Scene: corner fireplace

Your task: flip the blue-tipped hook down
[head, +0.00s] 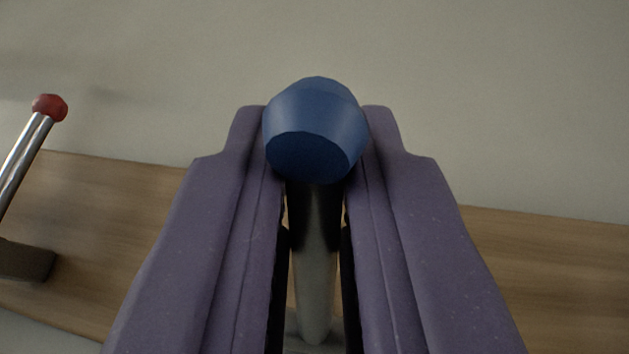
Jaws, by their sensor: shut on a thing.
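The blue-tipped hook shows in the middle of the head view. Its faceted blue tip (316,130) sits between the ends of my gripper's two purple fingers. Its pale metal shaft (314,270) runs from the tip down the picture between the fingers to a grey base at the bottom edge. My gripper (315,140) is shut on the hook, with one finger on each side. The fingers hide the sides of the shaft, and most of the hook's mount is out of sight.
A red-tipped hook (27,150) leans up and to the right at the left edge, from a dark mount (26,262). A wooden board (120,215) runs across behind the hooks. The plain pale wall (480,90) around the board is clear.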

